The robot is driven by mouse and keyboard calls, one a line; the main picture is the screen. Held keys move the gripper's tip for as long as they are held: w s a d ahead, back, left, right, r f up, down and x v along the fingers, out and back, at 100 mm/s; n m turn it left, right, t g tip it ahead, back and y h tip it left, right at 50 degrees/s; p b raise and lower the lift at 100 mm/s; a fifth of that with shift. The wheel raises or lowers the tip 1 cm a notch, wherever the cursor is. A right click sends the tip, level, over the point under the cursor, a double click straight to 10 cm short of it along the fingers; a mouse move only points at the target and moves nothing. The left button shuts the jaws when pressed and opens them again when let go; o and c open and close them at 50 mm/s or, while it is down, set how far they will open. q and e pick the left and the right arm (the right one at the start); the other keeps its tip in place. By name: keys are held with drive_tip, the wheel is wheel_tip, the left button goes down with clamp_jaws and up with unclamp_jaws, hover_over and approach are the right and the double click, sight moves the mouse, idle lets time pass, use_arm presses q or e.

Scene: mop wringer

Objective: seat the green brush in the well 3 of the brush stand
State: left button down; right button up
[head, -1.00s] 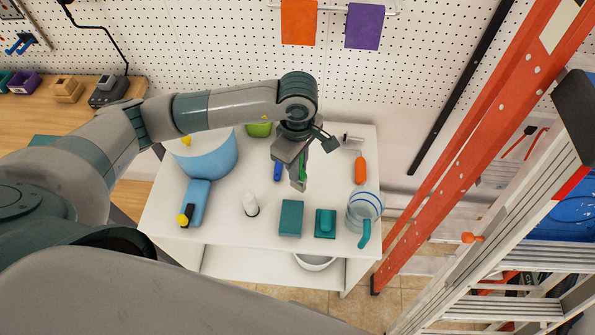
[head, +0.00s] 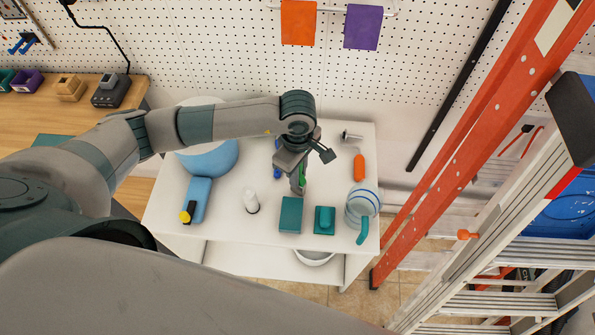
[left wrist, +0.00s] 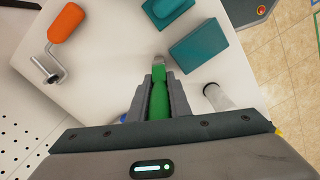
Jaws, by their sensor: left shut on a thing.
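My left gripper (head: 298,186) is shut on the green brush (head: 302,174) above the white table. In the left wrist view the brush (left wrist: 158,98) lies between the fingers, with a short grey tip beyond them. A plain teal block (head: 291,215) stands just in front of the gripper, towards the near edge. A second teal piece (head: 325,220) with a rounded raised part is to its right. I cannot make out a brush stand or numbered wells in these views. My right gripper is not in view.
The white table (head: 225,225) also bears a blue pot (head: 210,160), a light-blue tool (head: 197,201), a white bottle (head: 251,201), an orange-handled roller (head: 360,166) and a clear jug (head: 362,203) at the right edge. A ladder (head: 480,140) stands right of the table.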

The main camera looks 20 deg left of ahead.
use_arm(q)
drive_tip(key=shift+f, duration=0.15)
drive_tip(key=c, duration=1.6)
unclamp_jaws()
drive_tip(key=shift+c, duration=0.2)
drive_tip(key=shift+r, duration=0.5)
wheel_tip(320, 180, up, 10)
drive_tip(key=b, duration=0.3)
drive_tip(key=shift+r, duration=0.7)
